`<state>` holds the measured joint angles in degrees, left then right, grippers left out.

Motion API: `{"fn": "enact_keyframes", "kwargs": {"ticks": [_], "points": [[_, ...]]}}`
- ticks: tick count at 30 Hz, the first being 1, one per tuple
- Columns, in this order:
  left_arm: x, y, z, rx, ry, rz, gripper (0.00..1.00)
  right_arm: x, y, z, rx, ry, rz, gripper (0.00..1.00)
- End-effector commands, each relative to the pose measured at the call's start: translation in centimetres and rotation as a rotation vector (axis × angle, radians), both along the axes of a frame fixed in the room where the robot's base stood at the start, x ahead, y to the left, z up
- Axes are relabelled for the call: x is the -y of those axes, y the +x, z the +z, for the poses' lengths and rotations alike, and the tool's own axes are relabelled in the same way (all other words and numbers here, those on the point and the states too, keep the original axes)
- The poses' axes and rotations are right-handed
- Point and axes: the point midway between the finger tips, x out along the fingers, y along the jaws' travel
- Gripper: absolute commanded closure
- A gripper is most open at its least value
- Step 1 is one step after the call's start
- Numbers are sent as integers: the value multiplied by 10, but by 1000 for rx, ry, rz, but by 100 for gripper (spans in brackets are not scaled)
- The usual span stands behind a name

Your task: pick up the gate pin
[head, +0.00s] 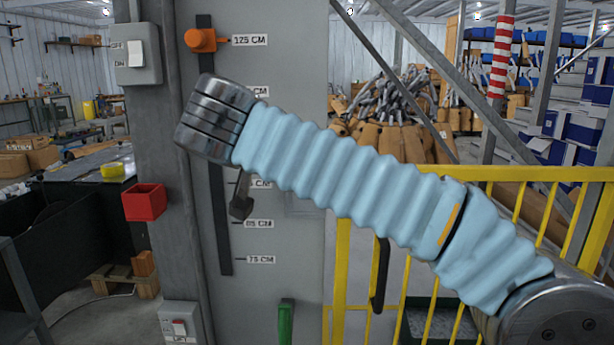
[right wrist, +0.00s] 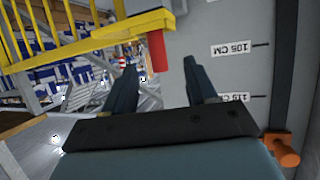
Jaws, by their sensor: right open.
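A red cylindrical pin (right wrist: 158,52), which looks like the gate pin, shows in the right wrist view against a yellow bracket (right wrist: 146,24) of the gate. That view is upside down, so the pin stands up from the bracket. My right gripper (right wrist: 162,72) is open, its two dark fingers on either side of the pin's line, with nothing held. I cannot tell how far the pin is from the fingertips. In the head view my right arm crosses the middle and hides the pin and most of the gripper. My left gripper is not in view.
A grey post (head: 290,60) carries a centimetre scale and an orange knob (head: 201,40). A yellow gate (head: 545,174) stands to its right. A red box (head: 144,202), a switch box (head: 137,53) and a green handle (head: 286,322) are nearby. Mufflers are piled behind.

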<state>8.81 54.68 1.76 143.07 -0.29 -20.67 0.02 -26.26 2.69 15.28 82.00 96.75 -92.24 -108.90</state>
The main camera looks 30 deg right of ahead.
Motion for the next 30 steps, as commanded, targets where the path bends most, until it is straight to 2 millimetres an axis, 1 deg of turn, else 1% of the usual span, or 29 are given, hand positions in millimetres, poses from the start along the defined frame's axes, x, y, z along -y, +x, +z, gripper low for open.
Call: {"fn": "enact_keyframes", "kwargs": {"ticks": [1,3,6,11,17,19,23,29,30], "points": [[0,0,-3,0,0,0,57,8,8,-6,-1,-1,-4,43],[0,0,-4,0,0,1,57,18,17,-12,-1,-1,-5,43],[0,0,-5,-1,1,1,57,29,28,-17,0,-2,-3,43],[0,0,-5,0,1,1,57,37,36,-21,1,-2,-1,43],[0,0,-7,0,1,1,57,63,53,-25,1,-2,-3,43],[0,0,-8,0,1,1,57,69,59,-30,0,-2,-3,43],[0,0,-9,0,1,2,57,76,66,-33,0,-2,-1,43],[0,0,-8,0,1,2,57,76,66,-33,1,-2,0,43],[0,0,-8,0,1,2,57,76,66,-33,1,-2,0,48]]}}
